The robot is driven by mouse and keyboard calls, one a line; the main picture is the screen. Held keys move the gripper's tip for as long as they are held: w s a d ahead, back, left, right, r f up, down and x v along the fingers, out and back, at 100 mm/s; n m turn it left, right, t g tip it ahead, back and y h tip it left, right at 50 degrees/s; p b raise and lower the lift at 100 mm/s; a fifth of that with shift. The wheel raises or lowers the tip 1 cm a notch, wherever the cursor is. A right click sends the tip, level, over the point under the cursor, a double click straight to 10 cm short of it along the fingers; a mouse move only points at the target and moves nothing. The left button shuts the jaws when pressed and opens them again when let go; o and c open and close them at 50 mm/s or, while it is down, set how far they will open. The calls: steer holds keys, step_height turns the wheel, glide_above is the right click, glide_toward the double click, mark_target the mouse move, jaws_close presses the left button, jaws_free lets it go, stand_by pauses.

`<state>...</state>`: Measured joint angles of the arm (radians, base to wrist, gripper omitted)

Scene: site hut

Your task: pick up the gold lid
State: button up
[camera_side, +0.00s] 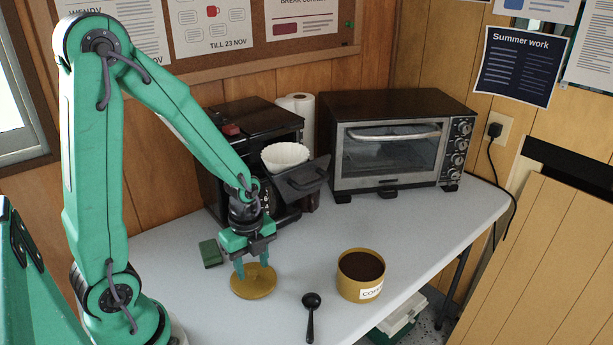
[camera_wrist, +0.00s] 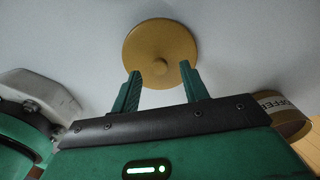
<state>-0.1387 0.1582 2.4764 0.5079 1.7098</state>
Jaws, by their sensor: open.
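The gold lid (camera_side: 254,283) lies flat on the table in the side view, a round disc with a small knob at its centre. My gripper (camera_side: 252,272) points down just over the lid, its two green fingers apart. In the wrist view the gold lid (camera_wrist: 160,50) lies beyond the fingertips, and its knob shows a little above the gap between them. My gripper (camera_wrist: 161,72) is open there with nothing between its fingers. I cannot tell whether the fingertips touch the lid.
An open gold coffee tin (camera_side: 361,275) stands right of the lid, with a black scoop (camera_side: 311,312) between them. A green sponge (camera_side: 211,253) lies to the left. Behind stand a coffee maker (camera_side: 262,122) and a toaster oven (camera_side: 390,145).

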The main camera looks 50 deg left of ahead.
steer(key=shift+f, duration=0.75)
jaws_close()
